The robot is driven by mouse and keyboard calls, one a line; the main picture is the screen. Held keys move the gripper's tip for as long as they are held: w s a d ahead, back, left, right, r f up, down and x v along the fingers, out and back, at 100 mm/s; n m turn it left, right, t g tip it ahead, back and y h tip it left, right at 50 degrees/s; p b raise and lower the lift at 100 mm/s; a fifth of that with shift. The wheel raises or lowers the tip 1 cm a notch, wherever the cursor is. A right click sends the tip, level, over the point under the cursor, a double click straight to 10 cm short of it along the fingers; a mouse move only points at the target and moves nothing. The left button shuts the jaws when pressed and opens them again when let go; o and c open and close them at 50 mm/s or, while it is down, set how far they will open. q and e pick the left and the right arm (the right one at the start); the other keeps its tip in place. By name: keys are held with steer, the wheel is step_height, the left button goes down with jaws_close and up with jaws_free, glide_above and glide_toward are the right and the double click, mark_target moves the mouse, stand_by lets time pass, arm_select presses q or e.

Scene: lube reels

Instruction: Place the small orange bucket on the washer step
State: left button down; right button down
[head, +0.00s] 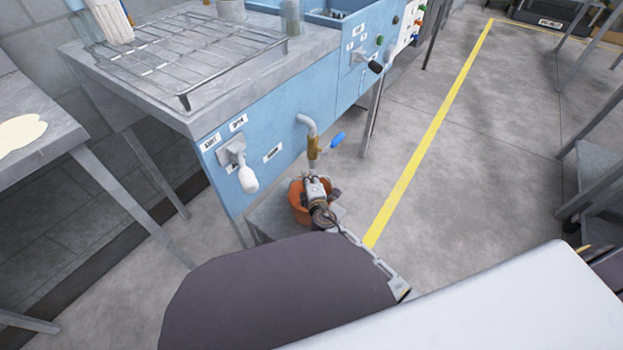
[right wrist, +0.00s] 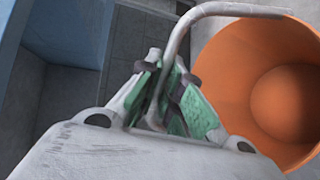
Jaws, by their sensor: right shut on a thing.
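The small orange bucket (head: 296,198) is below the spout at the front of the blue washer (head: 310,98). My right gripper (head: 317,190) is over the bucket and hides much of it. In the right wrist view the green-padded fingers (right wrist: 168,98) are shut on the bucket's grey bent handle (right wrist: 181,35). The bucket (right wrist: 225,62) hangs or stands to the right of the fingers, its open mouth showing. The grey washer step (head: 268,222) is low at the washer's foot, by the bucket. I cannot tell whether the bucket touches it. My left gripper is not in view.
A spout with a brass valve and blue lever (head: 333,141) is just above the bucket. A white-handled lever (head: 247,178) sticks out to its left. A wire rack (head: 190,52) lies on the washer top.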

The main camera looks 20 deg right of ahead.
stand_by(0.3)
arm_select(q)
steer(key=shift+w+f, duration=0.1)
arm_select(e)
steer(key=shift+f, duration=0.1)
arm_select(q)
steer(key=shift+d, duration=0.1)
arm_select(e)
steer(key=c, duration=1.6)
jaws_free()
